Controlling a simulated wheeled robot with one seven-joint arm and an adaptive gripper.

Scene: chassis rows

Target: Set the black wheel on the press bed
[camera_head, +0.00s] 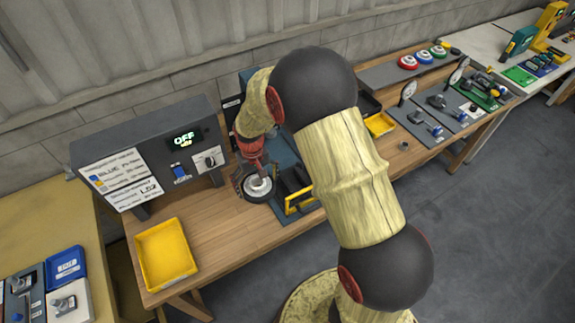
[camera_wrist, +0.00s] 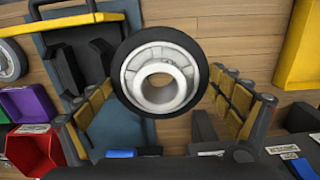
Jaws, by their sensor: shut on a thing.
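The black wheel (camera_head: 257,197) has a dark tyre and a pale metal hub with a central hole. It also shows large in the wrist view (camera_wrist: 190,62), hub towards the camera. My gripper (camera_head: 256,182) is shut on it, with ribbed yellow pads on both sides in the wrist view (camera_wrist: 165,82). The wheel hangs above the wooden bench, left of a blue-grey plate (camera_head: 282,153) with a black, yellow-edged fixture (camera_head: 298,190). The plate (camera_wrist: 57,40) is partly behind the wheel in the wrist view. I cannot tell for certain which part is the press bed.
A grey machine (camera_head: 140,150) with an OFF display stands at the bench's back left. An empty yellow tray (camera_head: 165,254) lies in front of it. Another wheel (camera_wrist: 8,62), a purple bin (camera_wrist: 28,104) and a red bin (camera_wrist: 34,150) are left in the wrist view.

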